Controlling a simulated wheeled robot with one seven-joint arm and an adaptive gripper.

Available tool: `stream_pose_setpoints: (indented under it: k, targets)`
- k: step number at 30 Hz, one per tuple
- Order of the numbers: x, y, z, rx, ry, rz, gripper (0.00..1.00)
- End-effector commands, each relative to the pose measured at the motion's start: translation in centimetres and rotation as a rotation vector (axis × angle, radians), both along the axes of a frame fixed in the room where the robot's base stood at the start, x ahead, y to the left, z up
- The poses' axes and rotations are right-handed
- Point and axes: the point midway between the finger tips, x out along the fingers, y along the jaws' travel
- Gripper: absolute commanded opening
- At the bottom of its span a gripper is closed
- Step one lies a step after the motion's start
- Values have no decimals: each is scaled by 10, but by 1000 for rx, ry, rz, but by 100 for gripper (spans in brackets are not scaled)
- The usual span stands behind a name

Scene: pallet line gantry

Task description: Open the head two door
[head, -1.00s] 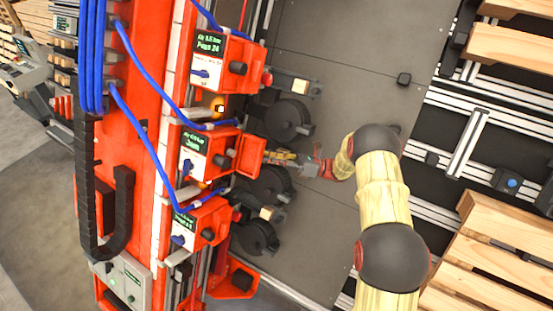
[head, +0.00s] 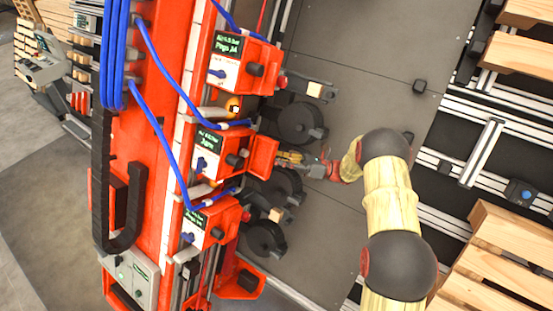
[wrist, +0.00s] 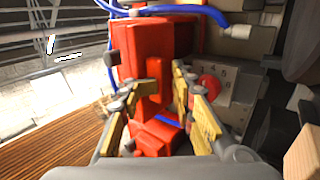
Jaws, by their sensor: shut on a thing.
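Three red print heads with small screens stand in a column on a red post. The middle head (head: 212,150) has a red door (head: 263,157) that juts out from its right side at an angle. My gripper (head: 287,157) reaches this door from the right. In the wrist view, the yellow-padded fingers of my gripper (wrist: 158,88) stand on either side of an upright red bar on the door (wrist: 153,72) and are shut on it. A grey panel with a red round part (wrist: 209,86) shows right of the fingers. The exact finger contact is partly hidden.
The upper head (head: 240,66) and lower head (head: 208,225) sit close above and below. Blue hoses (head: 165,70) loop across the post. Black reels (head: 300,122) lie right of the heads. Wooden pallets (head: 500,255) lie at the right. The grey plate (head: 370,60) has bare room.

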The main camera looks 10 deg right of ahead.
Motion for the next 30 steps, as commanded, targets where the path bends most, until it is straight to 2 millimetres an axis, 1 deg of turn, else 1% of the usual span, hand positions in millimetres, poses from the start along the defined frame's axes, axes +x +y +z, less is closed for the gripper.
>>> stream_pose_setpoints:
  k: [1, 12, 17, 20, 30]
  targets:
    - [0, 4, -4, -4, 5, 3, 18]
    - [-2, 4, -7, -4, 11, 4, 18]
    - [-3, -2, -9, -4, 12, 4, 18]
    - [-5, -15, -11, -1, 10, 2, 18]
    - [-19, -81, -30, 0, 8, -1, 18]
